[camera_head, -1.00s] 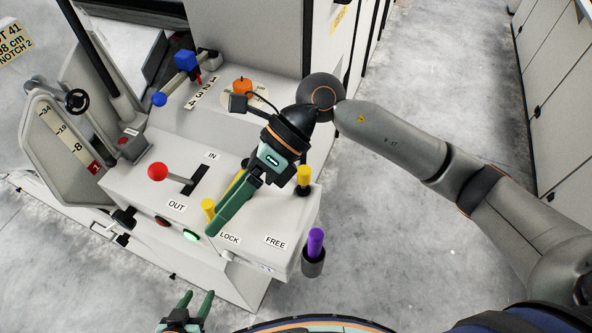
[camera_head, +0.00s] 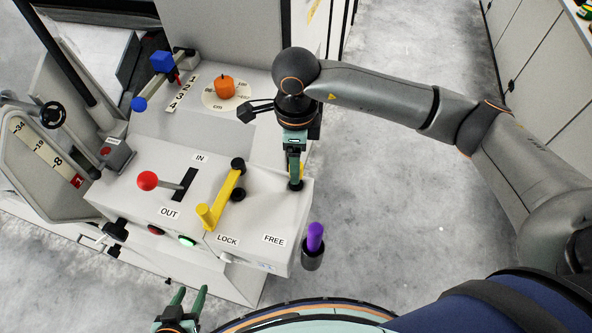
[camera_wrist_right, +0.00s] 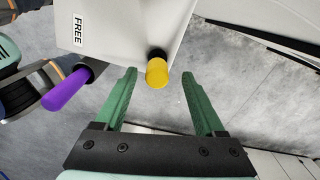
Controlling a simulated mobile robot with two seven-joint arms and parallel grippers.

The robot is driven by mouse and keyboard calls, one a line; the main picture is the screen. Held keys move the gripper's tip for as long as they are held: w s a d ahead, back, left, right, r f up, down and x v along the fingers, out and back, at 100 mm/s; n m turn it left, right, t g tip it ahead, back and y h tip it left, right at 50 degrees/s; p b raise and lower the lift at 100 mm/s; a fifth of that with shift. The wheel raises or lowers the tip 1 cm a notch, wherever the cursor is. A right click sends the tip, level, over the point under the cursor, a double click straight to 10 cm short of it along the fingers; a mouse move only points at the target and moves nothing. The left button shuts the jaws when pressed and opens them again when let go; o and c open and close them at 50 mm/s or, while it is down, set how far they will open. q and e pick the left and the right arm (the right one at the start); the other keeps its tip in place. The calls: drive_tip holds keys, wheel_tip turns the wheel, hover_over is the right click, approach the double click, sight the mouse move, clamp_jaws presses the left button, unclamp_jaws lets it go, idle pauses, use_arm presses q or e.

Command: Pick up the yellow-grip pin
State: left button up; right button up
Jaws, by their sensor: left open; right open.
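My left gripper (camera_head: 191,294) is open and empty at the bottom of the head view, away from the pin.
A purple-grip pin (camera_head: 315,236) stands in a holder beside the panel (camera_head: 258,218). A yellow lever (camera_head: 223,197) lies left of my right gripper. A red-knobbed lever (camera_head: 148,181), an orange knob (camera_head: 224,86) and a blue-handled lever (camera_head: 162,62) are farther left. The floor at right is clear.

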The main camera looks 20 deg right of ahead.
wheel_tip(320, 180, down, 5)
drive_tip(key=shift+s+a+f+p, duration=0.1)
drive_tip(key=shift+s+f+p, duration=0.05)
drive_tip(key=shift+p, duration=0.4)
clamp_jaws()
